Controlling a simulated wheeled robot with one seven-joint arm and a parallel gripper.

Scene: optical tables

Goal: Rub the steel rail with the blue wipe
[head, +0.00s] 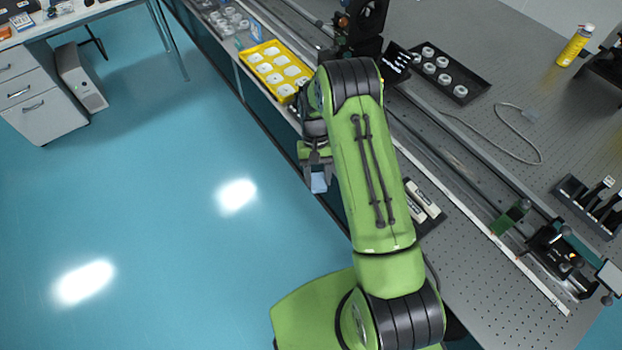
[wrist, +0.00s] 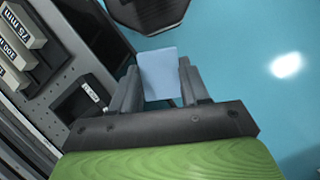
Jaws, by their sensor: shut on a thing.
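My gripper (head: 317,168) is shut on the blue wipe (head: 319,183), a small pale blue piece hanging below the fingers. In the wrist view the wipe (wrist: 160,72) sits between the two dark fingers (wrist: 160,95), over the floor beside the table edge. The steel rail (head: 455,165) runs lengthwise along the optical table, to the right of my gripper and apart from it. My arm hides part of the rail in the head view.
The perforated optical table (head: 440,50) holds a yellow tray (head: 262,57) of white pieces, a black tray (head: 462,92) with round parts, a loose cable (head: 520,135) and a yellow spray can (head: 575,46). Mounts stand on the rail. Blue floor (head: 170,150) at left is clear.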

